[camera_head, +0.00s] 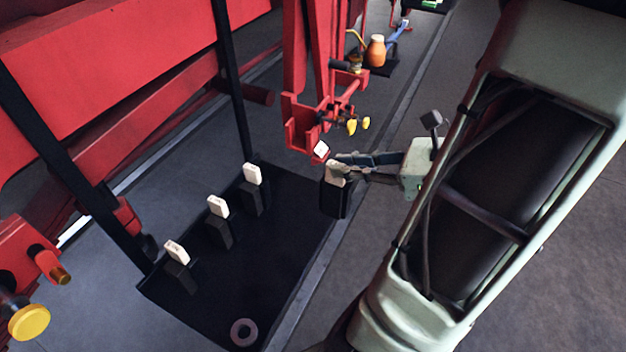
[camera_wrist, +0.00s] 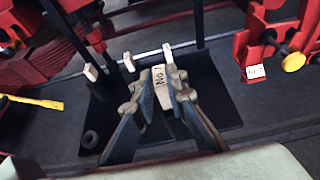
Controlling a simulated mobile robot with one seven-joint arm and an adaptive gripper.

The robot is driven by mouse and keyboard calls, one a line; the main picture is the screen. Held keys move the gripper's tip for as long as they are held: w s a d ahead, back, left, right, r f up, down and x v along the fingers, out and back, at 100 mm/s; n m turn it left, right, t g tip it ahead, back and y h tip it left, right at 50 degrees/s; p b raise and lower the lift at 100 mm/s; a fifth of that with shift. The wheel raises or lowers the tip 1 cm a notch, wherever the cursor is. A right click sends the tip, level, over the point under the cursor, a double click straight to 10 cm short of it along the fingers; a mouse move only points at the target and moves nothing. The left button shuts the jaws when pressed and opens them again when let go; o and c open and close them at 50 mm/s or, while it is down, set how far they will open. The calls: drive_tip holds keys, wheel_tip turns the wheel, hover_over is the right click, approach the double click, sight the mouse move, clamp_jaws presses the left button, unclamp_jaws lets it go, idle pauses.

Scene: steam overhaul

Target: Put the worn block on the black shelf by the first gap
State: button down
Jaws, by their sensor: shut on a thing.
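My gripper (camera_head: 352,166) is shut on a block (camera_head: 334,200) with a dark body and a pale top. In the wrist view the held block (camera_wrist: 159,77) shows the marking "No 1" between the fingers. It hangs just past the right edge of the black shelf (camera_head: 290,235); I cannot tell whether it touches anything below. Three similar dark blocks with white tops stand in a row on the shelf: a near one (camera_head: 176,251), a middle one (camera_head: 218,207) and a far one (camera_head: 252,174). The shelf also shows in the wrist view (camera_wrist: 215,90).
A red bracket (camera_head: 304,138) with a white label (camera_head: 321,150) is just left of my gripper. A grey ring (camera_head: 243,332) lies at the shelf's near end. Dark upright bars (camera_head: 235,95) rise by the shelf's left side. The shelf's right half is bare.

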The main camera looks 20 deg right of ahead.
drive_tip(key=w+f+b, duration=1.1)
drive_tip(key=shift+d+f+b, duration=0.3)
drive_tip(key=shift+d+f, duration=0.05)
drive_tip(key=shift+f, duration=0.05)
drive_tip(key=shift+w, duration=0.1)
drive_tip(key=shift+f, duration=0.1)
drive_tip(key=c, duration=1.9)
unclamp_jaws()
drive_tip(key=shift+c, duration=0.2)
